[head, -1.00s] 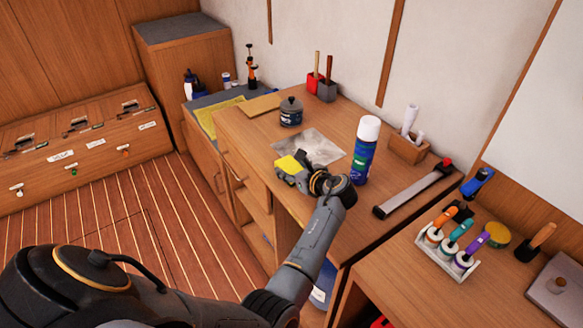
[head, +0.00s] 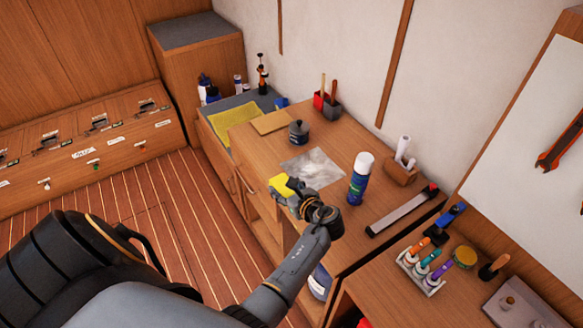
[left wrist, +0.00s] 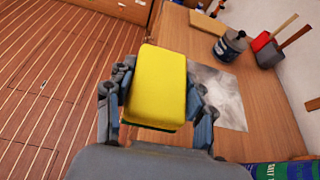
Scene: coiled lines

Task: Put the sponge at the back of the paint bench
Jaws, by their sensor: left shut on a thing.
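The yellow sponge (head: 281,185) with a dark green underside is in my left gripper (head: 290,192), near the front edge of the paint bench (head: 335,225). In the left wrist view the sponge (left wrist: 158,85) sits between the two fingers of the left gripper (left wrist: 158,105), which is shut on it. The sponge appears held above the bench's front edge, with floor showing to its left. The gap beneath it cannot be judged. My right gripper is not in view.
A grey sheet (head: 315,168) lies mid-bench. A blue spray can (head: 359,180) stands close right of my arm, with a long flat tool (head: 402,212) beyond.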

